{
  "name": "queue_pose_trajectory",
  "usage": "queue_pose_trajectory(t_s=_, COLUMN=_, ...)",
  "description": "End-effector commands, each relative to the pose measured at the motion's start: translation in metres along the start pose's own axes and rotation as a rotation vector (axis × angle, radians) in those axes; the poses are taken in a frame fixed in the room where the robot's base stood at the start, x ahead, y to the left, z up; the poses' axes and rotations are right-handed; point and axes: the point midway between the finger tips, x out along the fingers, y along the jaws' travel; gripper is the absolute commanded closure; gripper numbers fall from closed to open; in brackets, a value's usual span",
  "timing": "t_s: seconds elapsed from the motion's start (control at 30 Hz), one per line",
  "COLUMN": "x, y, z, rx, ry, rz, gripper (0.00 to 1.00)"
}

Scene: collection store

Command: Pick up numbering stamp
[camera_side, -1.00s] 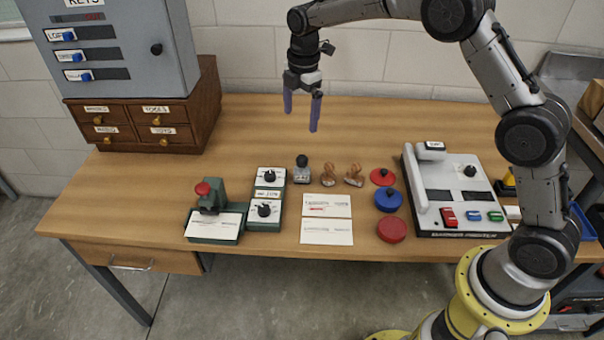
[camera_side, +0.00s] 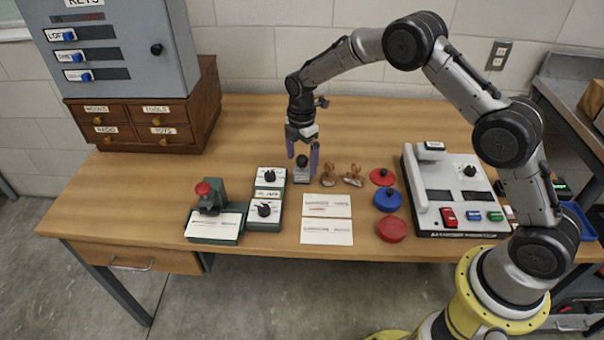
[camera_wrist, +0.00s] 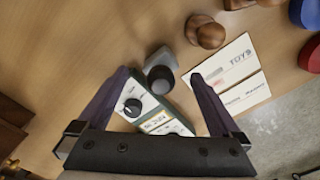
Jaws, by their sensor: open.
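The numbering stamp (camera_side: 302,172) is a small grey metal block with a black round knob, upright on the table. In the wrist view its black knob (camera_wrist: 160,79) and part of its grey body show between my finger tips. My gripper (camera_side: 303,160) is open and points down, with its two purple fingers at either side of the stamp's knob in the side view. In the wrist view my gripper (camera_wrist: 158,75) holds nothing. I cannot tell whether a finger touches the stamp.
Two wooden hand stamps (camera_side: 340,175) stand close at the right. A green device with dials (camera_side: 266,199) is at the left. Paper cards (camera_side: 327,231) lie in front. Red and blue round pads (camera_side: 389,200) sit further right. The table behind is clear.

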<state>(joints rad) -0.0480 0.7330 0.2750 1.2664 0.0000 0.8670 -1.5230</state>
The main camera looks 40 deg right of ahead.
Motion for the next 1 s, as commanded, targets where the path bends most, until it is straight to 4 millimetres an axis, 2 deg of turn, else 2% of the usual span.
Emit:
queue_pose_trajectory(t_s=0.1, x=0.019, y=-0.001, z=0.002, rx=0.000, ry=0.000, rz=-0.005, gripper=0.00)
queue_pose_trajectory(t_s=0.2, x=0.030, y=-0.001, z=0.001, rx=0.000, ry=0.000, rz=-0.002, gripper=0.00)
queue_pose_trajectory(t_s=0.53, x=0.035, y=0.000, z=0.001, rx=0.000, ry=0.000, rz=0.000, gripper=0.02)
queue_pose_trajectory(t_s=1.0, x=0.034, y=0.000, z=0.001, rx=0.000, ry=0.000, rz=0.000, gripper=0.86)
